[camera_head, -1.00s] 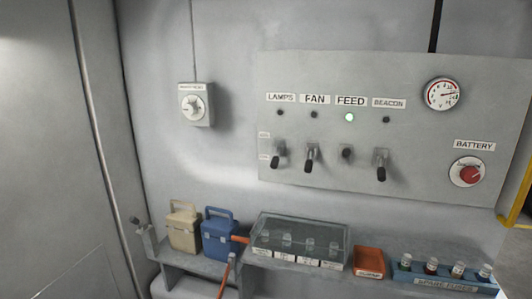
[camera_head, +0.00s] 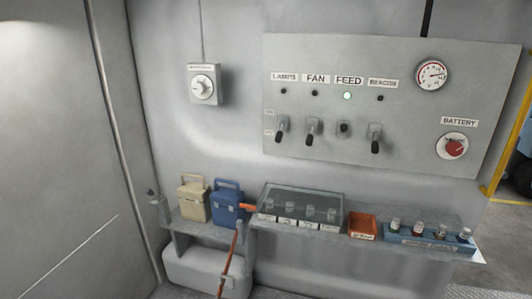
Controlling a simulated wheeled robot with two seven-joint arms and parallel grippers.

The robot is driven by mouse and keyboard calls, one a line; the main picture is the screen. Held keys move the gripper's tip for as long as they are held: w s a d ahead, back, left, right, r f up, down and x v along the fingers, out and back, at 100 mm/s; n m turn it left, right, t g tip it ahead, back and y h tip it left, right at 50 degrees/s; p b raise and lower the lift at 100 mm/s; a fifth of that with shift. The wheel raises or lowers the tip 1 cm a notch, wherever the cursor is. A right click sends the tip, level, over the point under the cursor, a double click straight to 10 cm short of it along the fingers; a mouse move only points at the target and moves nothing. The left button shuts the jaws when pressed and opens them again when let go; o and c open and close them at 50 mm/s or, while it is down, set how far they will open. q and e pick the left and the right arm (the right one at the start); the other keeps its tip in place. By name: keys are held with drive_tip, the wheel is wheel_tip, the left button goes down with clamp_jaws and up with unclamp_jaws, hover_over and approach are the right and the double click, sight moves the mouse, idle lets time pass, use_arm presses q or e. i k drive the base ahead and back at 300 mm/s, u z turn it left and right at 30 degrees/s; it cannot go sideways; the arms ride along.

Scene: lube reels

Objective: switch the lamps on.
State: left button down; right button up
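The grey wall panel (camera_head: 400,165) carries a row of toggle switches under labels. The lamps switch (camera_head: 282,128) is at the left end, and its dark lever points down. The indicator (camera_head: 283,91) under the LAMPS label is dark. The fan switch (camera_head: 312,131) and the beacon switch (camera_head: 375,138) also have levers pointing down. The feed switch (camera_head: 343,129) looks different, its lever seeming to point outward or up, and the feed indicator (camera_head: 347,96) glows green. Neither of my grippers is in view.
A thermostat-like dial (camera_head: 203,85) is left of the panel; a gauge (camera_head: 431,75) and red battery knob (camera_head: 454,147) are at its right.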

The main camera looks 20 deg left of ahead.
sight(279, 135)
drive_tip(key=k, duration=0.25)
drive_tip(key=u, duration=0.35)
drive_tip(key=i, duration=1.25)
drive_tip(key=z, duration=0.2)
